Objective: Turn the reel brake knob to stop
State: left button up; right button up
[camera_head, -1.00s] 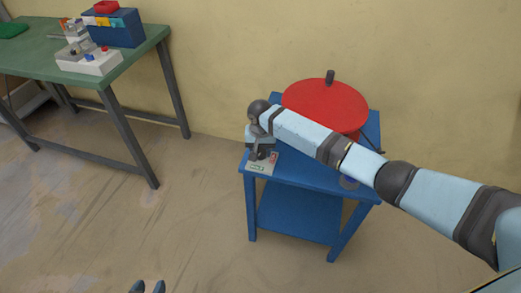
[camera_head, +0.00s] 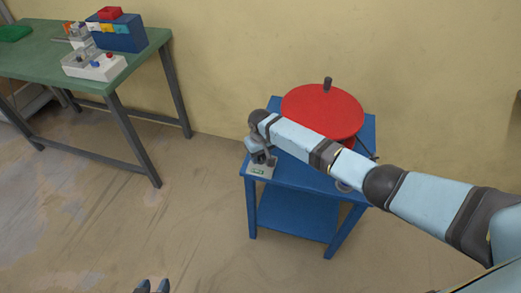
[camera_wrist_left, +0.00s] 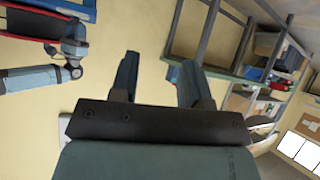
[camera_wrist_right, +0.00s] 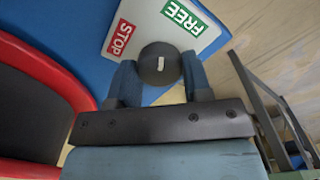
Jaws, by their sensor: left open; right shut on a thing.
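The reel brake knob (camera_wrist_right: 159,64) is dark and round with a small white mark. It sits on a pale plate (camera_wrist_right: 208,42) with a red STOP label (camera_wrist_right: 121,37) and a green FREE label (camera_wrist_right: 184,17). My right gripper (camera_wrist_right: 158,78) is shut on the knob, one finger on each side. Which label the mark points to, I cannot tell. In the head view the right gripper (camera_head: 262,159) is over the plate at the blue stand's front-left corner and hides the knob. My left gripper (camera_wrist_left: 158,68) is open and empty; its fingertips (camera_head: 152,287) show at the bottom of the head view.
A red reel (camera_head: 322,110) with a dark handle lies on the blue stand (camera_head: 295,178), partly behind my right arm. A green table (camera_head: 135,62) with a blue box (camera_head: 123,33) and a white socket box (camera_head: 95,68) stands at left. The floor between them is clear.

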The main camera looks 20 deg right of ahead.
jog(key=shift+r+n, duration=0.15)
jog(key=shift+n, duration=0.35)
jog(key=n+p, duration=0.2)
jog(key=n, duration=0.1)
jog(key=shift+n, duration=0.3)
jog(key=shift+n+p, duration=0.3)
jog(key=shift+n, duration=1.5)
jog(key=shift+a+n+p, duration=0.1)
jog(key=shift+n+p, duration=0.3)
jog(key=shift+n, duration=1.4)
jog(key=o, duration=0.9)
